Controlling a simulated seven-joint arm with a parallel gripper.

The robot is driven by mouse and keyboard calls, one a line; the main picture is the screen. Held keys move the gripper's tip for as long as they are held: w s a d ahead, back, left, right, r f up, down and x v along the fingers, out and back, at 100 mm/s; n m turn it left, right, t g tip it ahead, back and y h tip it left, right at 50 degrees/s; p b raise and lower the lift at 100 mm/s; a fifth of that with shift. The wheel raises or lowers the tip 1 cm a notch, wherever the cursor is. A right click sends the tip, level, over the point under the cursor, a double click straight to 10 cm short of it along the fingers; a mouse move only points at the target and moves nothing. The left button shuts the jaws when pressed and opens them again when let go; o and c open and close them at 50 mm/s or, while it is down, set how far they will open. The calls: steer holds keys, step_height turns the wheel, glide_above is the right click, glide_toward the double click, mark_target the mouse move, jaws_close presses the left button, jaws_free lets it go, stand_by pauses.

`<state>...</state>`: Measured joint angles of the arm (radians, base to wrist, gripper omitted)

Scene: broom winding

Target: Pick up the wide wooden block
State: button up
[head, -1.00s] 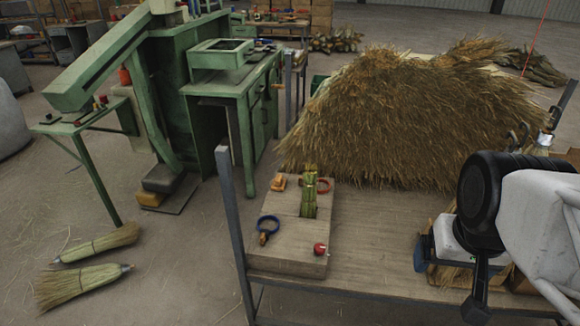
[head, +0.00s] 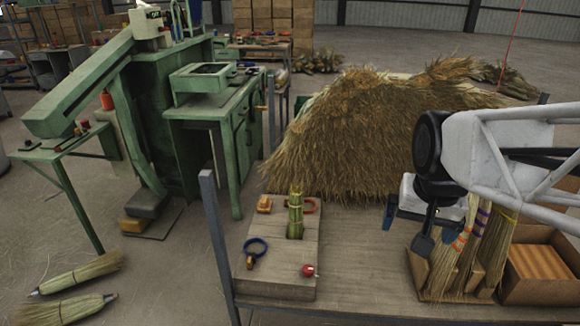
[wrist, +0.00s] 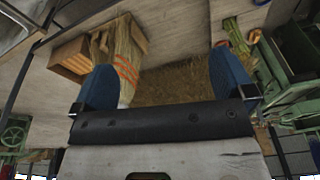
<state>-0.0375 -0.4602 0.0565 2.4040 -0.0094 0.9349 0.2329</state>
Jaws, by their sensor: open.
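A wide, flat wooden block (head: 272,285) lies on the left end of the table in the head view, with a tied green straw bundle (head: 296,215) on it. A small orange-brown wooden piece (head: 264,204) lies near its far left corner. I cannot tell for certain which one the task names. My gripper (wrist: 166,85) is open, with two blue fingers apart and nothing between them. In the head view it hangs above the right part of the table, well right of the wooden block, partly hidden by my arm.
A blue ring tool (head: 255,247), a red ring (head: 309,206) and a red knob (head: 308,270) are on the block. A large straw heap (head: 350,135) fills the table's back. Brooms (head: 470,250) and a box (head: 540,293) stand at right. The table's front middle is clear.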

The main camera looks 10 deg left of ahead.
steer(key=w+a+f+m, duration=0.15)
steer(key=w+a, duration=0.25)
steer(key=w, duration=0.6)
steer(key=w+a+m+g, duration=0.1)
steer(key=w+a+m, duration=0.25)
steer(key=w, duration=0.65)
steer(key=w+a+f+m, duration=0.1)
steer(key=w+a, duration=0.3)
steer(key=w, duration=0.6)
steer(key=m+g, duration=0.1)
steer(key=m, duration=0.9)
glide_above(264, 199)
steer(key=f, duration=3.7)
steer(key=shift+s+d+f, duration=0.15)
steer(key=shift+d+f, duration=0.15)
steer(key=shift+a+f, duration=0.3)
steer(key=shift+f, duration=0.25)
steer(key=shift+f, duration=0.1)
steer(key=shift+f, duration=1.15)
